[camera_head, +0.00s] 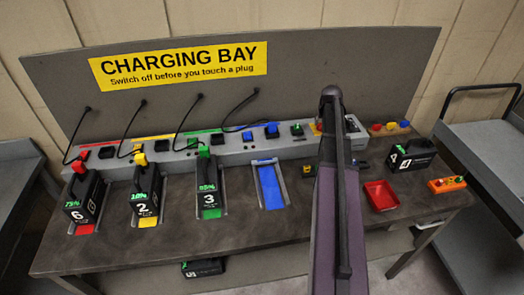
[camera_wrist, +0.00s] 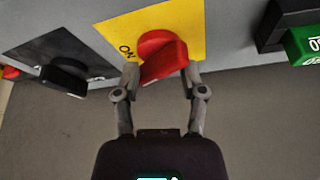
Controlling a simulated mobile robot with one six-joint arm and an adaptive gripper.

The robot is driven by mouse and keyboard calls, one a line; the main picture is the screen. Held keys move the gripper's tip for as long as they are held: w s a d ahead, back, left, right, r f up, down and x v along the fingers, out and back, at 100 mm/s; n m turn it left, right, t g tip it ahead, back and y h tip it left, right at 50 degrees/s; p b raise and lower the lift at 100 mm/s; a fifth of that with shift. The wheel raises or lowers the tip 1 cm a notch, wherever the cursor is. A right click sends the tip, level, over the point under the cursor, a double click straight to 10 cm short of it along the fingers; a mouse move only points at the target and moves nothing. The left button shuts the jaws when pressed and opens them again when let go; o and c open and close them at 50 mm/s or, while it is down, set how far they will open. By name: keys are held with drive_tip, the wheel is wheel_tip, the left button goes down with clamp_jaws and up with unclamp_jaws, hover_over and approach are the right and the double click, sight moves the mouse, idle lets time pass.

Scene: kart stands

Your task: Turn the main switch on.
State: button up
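The main switch is a red rotary knob (camera_wrist: 163,55) on a yellow plate (camera_wrist: 188,18) in the wrist view. The plate carries the word ON to the left of the knob. My gripper (camera_wrist: 161,78) has its two fingers spread, one on each side of the knob's lower part. I cannot tell whether the fingers touch it. In the head view my arm hides the knob and my gripper. Only a bit of the yellow plate (camera_head: 315,128) shows beside the arm, at the right part of the grey charging strip (camera_head: 180,160).
A black knob (camera_wrist: 65,76) sits left of the switch, and a green-labelled part (camera_wrist: 303,46) sits right. Batteries 6 (camera_head: 84,200), 2 (camera_head: 146,192) and 3 (camera_head: 208,185) stand in bays. The blue bay (camera_head: 270,187) is empty. A red tray (camera_head: 380,195) lies right of my arm.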

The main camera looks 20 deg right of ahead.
drive_tip(key=shift+n+t+y, duration=0.3)
drive_tip(key=shift+n+y, duration=0.1)
drive_tip(key=shift+n, duration=1)
drive_tip(key=shift+s+r+p, duration=0.15)
drive_tip(key=shift+r+p, duration=0.35)
drive_tip(key=p+v, duration=1.2)
drive_tip(key=v, duration=0.1)
drive_tip(key=s+a+f+g+b, duration=0.1)
drive_tip(key=a+f+b, duration=0.1)
drive_tip(key=a, duration=0.8)
drive_tip(key=s+a+f+n+g+y+b, duration=0.1)
drive_tip(key=s+a+f+b, duration=0.1)
drive_tip(key=a, duration=0.8)
drive_tip(key=s+a+f+n+b, duration=0.1)
drive_tip(key=a+f+b, duration=0.2)
drive_tip(key=a, duration=0.7)
drive_tip(key=shift+s+a+f+g+y+b, duration=0.2)
drive_tip(key=shift+f+g+y+b, duration=0.15)
drive_tip(key=shift+f, duration=0.65)
